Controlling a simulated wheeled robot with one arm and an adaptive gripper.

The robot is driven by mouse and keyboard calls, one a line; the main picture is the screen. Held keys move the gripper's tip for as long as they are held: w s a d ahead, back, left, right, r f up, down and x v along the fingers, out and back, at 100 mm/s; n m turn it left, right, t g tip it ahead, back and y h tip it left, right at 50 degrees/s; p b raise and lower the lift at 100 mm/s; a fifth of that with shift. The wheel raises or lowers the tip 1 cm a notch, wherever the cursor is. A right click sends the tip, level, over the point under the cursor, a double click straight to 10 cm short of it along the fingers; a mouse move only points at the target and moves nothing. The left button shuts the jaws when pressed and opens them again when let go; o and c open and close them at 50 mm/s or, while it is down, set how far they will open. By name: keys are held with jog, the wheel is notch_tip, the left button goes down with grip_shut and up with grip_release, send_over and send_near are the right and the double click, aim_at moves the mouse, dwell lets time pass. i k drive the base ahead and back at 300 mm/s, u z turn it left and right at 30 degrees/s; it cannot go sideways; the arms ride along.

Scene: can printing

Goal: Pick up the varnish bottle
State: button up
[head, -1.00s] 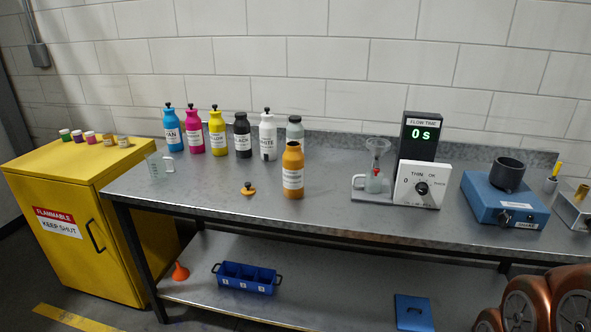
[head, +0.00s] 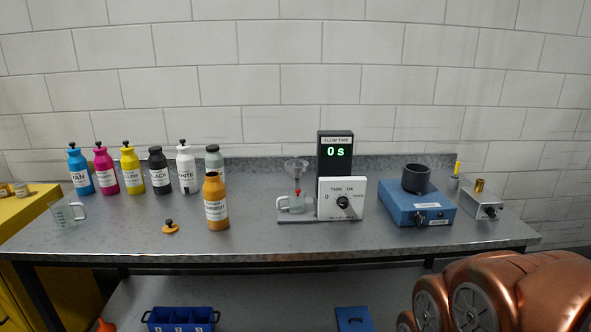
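No label that I can read says varnish, so I cannot tell for sure which bottle it is. A grey-green bottle (head: 214,159) stands at the right end of the back row, partly hidden by an open amber bottle (head: 216,203) in front of it. The row also holds a cyan bottle (head: 79,171), a magenta bottle (head: 105,171), a yellow bottle (head: 132,170), a black bottle (head: 160,173) and a white bottle (head: 187,172). All stand upright. My gripper is out of view; only copper-coloured parts of my arm show at the lower right.
An orange cap (head: 170,228) lies on the metal bench (head: 250,245) left of the amber bottle. A clear beaker (head: 66,214) stands at the left. A flow timer (head: 335,165), a blue device (head: 416,204) and a metal box (head: 481,203) stand to the right. The bench front is mostly clear.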

aim_at(213, 190)
jog(key=u, duration=0.8)
jog(key=i, duration=0.85)
jog(key=u, duration=0.55)
jog(key=i, duration=0.55)
jog(key=z, duration=0.05)
